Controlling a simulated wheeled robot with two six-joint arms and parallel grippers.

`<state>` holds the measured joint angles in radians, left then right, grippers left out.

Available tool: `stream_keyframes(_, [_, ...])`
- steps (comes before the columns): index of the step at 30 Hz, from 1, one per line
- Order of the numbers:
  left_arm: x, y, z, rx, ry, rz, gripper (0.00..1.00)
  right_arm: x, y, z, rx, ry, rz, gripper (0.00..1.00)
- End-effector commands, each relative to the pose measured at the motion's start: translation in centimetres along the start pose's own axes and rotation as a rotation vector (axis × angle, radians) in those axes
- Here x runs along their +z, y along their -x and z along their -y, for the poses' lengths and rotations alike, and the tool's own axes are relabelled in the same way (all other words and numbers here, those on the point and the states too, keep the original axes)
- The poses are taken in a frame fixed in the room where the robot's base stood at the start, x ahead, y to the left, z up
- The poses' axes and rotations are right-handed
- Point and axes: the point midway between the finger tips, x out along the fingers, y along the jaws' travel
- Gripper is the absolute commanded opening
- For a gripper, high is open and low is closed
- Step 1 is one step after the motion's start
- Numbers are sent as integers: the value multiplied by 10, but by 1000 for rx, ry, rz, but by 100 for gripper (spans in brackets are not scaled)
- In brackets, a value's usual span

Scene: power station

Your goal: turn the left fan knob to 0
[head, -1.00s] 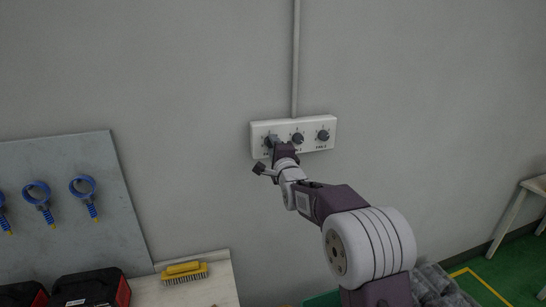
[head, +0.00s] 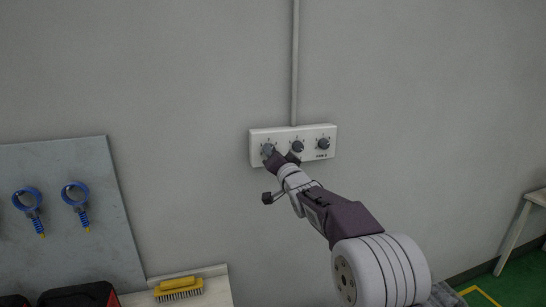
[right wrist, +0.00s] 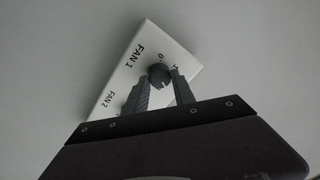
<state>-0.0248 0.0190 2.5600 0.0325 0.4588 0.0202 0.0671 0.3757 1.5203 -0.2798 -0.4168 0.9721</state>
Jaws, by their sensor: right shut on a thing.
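The white fan panel (head: 309,151) is fixed to the grey wall with three dark knobs in a row. The left fan knob (head: 268,149) is at its left end, partly covered by my right gripper (head: 270,154). In the right wrist view the round grey knob (right wrist: 158,74) sits between the fingertips of my right gripper (right wrist: 162,84), which is shut on it. "FAN 1" and a "0" mark are printed beside this knob. I cannot tell clearly where its pointer stands. My left gripper is not in view.
The middle knob (head: 297,147) is close to my right gripper, with the right knob (head: 323,144) farther along. A conduit (head: 295,70) runs up from the panel. A tool board (head: 75,215) and a yellow brush (head: 179,288) are at lower left. The wall around the panel is clear.

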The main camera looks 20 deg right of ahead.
Motion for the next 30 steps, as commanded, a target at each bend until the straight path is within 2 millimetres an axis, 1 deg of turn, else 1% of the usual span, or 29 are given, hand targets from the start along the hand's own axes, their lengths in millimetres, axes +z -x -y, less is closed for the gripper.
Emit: stream_keyframes(30, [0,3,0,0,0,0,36,-3,0,4,-51,959,51,0])
